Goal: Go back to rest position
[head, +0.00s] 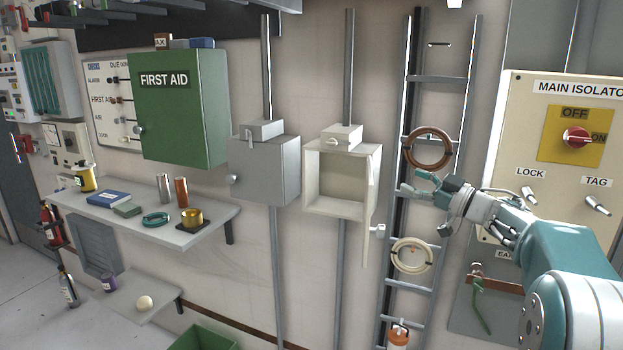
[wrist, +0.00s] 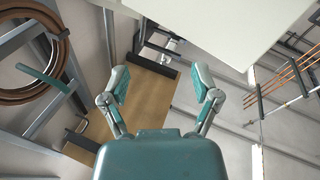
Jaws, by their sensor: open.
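My gripper (head: 414,182) is open and empty in the head view, pointing left in front of the ladder-like cable rack, a little below the brown cable coil. In the wrist view my gripper (wrist: 160,78) has its two teal fingers spread wide with nothing between them. My teal arm reaches in from the lower right of the head view. The cream box (head: 311,181) with its door swung open is left of my gripper, with a visible gap between them. It appears empty.
The cable rack (head: 440,77) carries a brown coil (head: 406,150) and a white coil (head: 394,257). The isolator panel (head: 522,110) stands at right, behind my arm. A closed grey box (head: 262,172), a green first aid cabinet (head: 180,115) and a loaded shelf (head: 185,236) are at left.

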